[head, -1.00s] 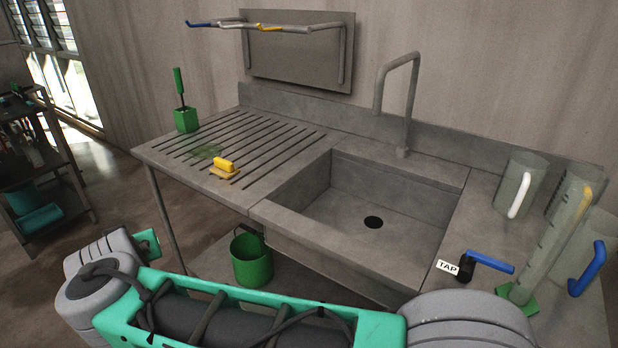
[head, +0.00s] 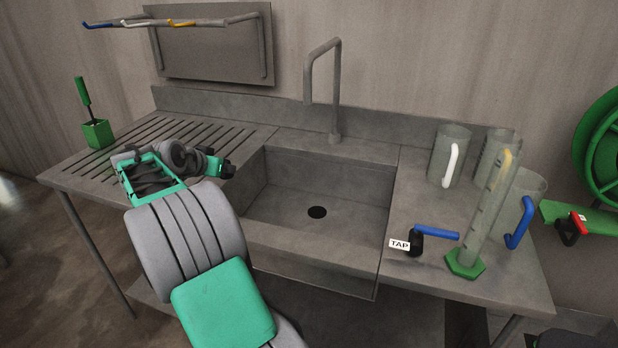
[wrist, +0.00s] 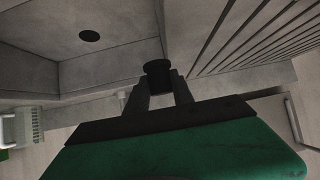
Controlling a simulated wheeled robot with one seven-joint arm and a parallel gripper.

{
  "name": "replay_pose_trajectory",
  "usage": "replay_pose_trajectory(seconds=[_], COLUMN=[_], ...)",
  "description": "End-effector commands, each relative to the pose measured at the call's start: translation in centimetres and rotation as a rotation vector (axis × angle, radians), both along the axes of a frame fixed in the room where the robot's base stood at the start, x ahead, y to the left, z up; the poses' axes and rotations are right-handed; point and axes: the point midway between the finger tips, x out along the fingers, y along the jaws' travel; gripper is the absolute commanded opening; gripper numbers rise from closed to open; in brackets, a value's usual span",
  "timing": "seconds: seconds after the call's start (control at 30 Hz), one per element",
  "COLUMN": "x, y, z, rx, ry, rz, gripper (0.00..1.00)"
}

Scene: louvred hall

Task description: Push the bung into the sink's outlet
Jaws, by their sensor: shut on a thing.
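The dark bung (wrist: 157,68) is held between the two fingers of my gripper (wrist: 160,86) in the wrist view. The gripper is shut on it. In the head view my gripper (head: 227,170) is over the right end of the draining board, beside the basin's left edge. I cannot separate the bung from the dark fingers there. The sink basin (head: 350,185) is empty, and its round black outlet (head: 317,212) is open in the floor. The outlet also shows in the wrist view (wrist: 89,36), up and left of the bung, well apart from it.
A tall tap spout (head: 335,90) rises behind the basin. A blue tap lever (head: 437,232) is on the right counter, near clear jugs (head: 450,150) and a green-footed measuring cylinder (head: 485,215). A green brush holder (head: 97,133) stands on the ribbed draining board (head: 165,130). The air above the basin is clear.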

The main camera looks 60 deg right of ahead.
Motion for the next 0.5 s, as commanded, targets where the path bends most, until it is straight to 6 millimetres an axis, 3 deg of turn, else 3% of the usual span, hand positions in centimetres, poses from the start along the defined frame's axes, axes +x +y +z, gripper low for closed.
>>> replay_pose_trajectory(seconds=[0.03,0.2,0.33,0.5], x=[-1.7,-8.1,-13.2,-17.4], y=[-3.3,-12.4,-17.5,-20.7], z=[-1.3,-4.9,-7.5,-9.3], rx=[0.001,-0.002,-0.006,-0.010], ry=[0.003,0.003,0.003,0.001], rz=[-0.073,-0.290,-0.426,-0.524], gripper=[0.00,0.00,0.00,0.00])
